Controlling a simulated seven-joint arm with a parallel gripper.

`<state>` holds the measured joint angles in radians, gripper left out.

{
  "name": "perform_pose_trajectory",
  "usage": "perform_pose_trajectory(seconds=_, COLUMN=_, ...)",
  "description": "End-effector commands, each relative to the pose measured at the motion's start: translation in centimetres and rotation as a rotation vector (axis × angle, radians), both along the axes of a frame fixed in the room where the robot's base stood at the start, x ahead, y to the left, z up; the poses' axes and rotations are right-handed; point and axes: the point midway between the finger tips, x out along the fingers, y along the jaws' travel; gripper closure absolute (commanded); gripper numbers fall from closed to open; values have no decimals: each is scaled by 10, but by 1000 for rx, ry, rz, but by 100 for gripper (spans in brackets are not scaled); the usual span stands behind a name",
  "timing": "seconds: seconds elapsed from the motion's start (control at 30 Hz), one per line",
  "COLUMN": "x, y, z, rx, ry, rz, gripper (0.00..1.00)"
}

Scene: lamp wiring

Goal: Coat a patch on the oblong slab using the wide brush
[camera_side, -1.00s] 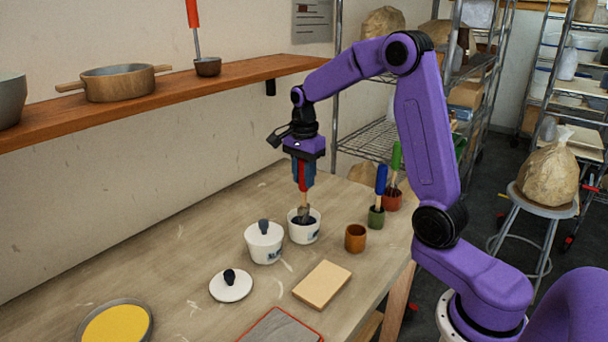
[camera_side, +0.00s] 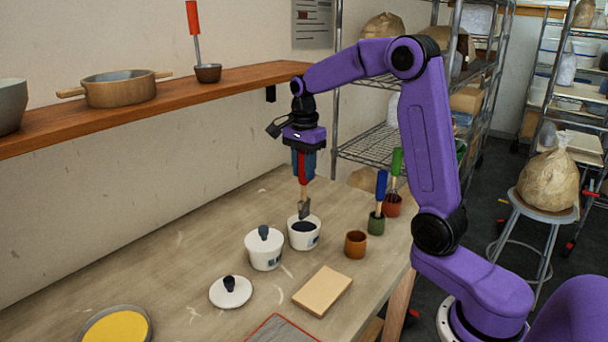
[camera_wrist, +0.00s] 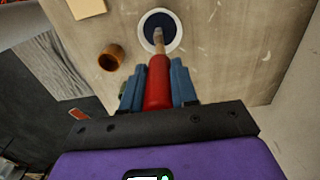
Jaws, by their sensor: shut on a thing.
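My gripper (camera_side: 304,165) is shut on the red handle of a brush (camera_side: 304,208) and holds it upright, tip down, over a white pot (camera_side: 304,241) of dark liquid. The brush's grey end shows at the pot's opening, apart from or barely over the liquid. In the wrist view the red handle (camera_wrist: 158,82) sits between the blue fingers, with the pot (camera_wrist: 177,38) beyond it. The oblong slab (camera_side: 322,290), a tan block, lies flat on the table in front of the pot, with no dark patch seen on it.
A lidded white pot (camera_side: 264,252) stands close to the left of the open pot; a loose lid (camera_side: 230,292) lies nearer. A brown cup (camera_side: 355,244) and blue- and green-handled tools in cups (camera_side: 376,222) stand right. A round yellow slab (camera_side: 117,327) and a red-edged grey panel (camera_side: 280,331) lie in front.

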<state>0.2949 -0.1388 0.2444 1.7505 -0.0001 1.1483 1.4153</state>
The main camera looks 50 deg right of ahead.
Motion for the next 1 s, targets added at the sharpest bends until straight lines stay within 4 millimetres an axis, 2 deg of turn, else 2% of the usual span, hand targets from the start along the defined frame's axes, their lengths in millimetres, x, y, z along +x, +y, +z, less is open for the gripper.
perform_pose_trajectory(seconds=0.43, x=0, y=0, z=30, rx=0, ry=-3, rz=1, gripper=100)
perform_pose_trajectory(seconds=1.0, x=0, y=0, z=32, rx=0, ry=-2, rz=0, gripper=100)
